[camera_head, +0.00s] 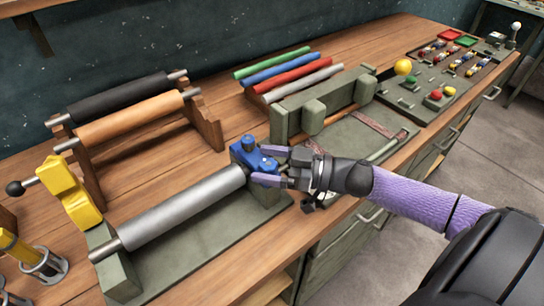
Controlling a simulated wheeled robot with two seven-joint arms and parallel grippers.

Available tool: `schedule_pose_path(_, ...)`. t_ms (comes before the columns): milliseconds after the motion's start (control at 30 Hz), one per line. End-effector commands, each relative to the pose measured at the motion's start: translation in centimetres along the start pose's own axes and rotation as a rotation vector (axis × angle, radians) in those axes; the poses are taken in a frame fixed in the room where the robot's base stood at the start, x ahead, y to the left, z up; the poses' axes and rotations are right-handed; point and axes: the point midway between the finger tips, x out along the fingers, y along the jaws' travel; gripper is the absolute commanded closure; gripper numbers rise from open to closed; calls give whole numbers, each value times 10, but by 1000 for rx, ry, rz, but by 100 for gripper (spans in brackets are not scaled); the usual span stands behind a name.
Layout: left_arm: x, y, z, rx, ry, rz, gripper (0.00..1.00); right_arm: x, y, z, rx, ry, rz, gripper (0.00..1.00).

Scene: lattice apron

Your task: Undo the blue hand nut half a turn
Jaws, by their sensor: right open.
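The blue hand nut (246,151) sits at the right end of a grey metal roller (185,208), which lies across a grey-green base (207,251). My right gripper (266,165) comes in from the right, open. Its two purple fingers lie one above the other at the nut's right side, with part of the blue nut between them. I cannot tell whether the fingers touch it. My left gripper is not in view.
A yellow clamp piece (68,192) with a black knob stands at the left. Black (120,96) and orange (132,118) rolls rest on a wooden rack behind. A grey-green fixture (322,103) and a panel of coloured knobs (437,75) stand farther right along the bench.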

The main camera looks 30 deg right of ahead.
Motion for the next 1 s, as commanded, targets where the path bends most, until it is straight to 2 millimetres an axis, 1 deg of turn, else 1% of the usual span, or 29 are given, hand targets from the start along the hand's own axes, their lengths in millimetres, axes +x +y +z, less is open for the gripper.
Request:
schedule_pose_path(67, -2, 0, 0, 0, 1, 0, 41, -5, 0, 0, 2, -2, 0, 14)
schedule_pose_path(167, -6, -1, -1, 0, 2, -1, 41, -20, 0, -1, 3, -4, 1, 14)
schedule_pose_path(400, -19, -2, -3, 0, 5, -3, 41, -72, 0, -2, 3, -5, 2, 14)
schedule_pose_path(533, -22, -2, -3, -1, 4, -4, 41, -92, 0, 0, 2, -3, 1, 14)
schedule_pose_path(667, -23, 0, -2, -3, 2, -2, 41, -99, 0, 0, 0, -1, 0, 14)
schedule_pose_path(1000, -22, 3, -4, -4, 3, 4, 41, -99, 0, 0, 0, 0, -1, 14)
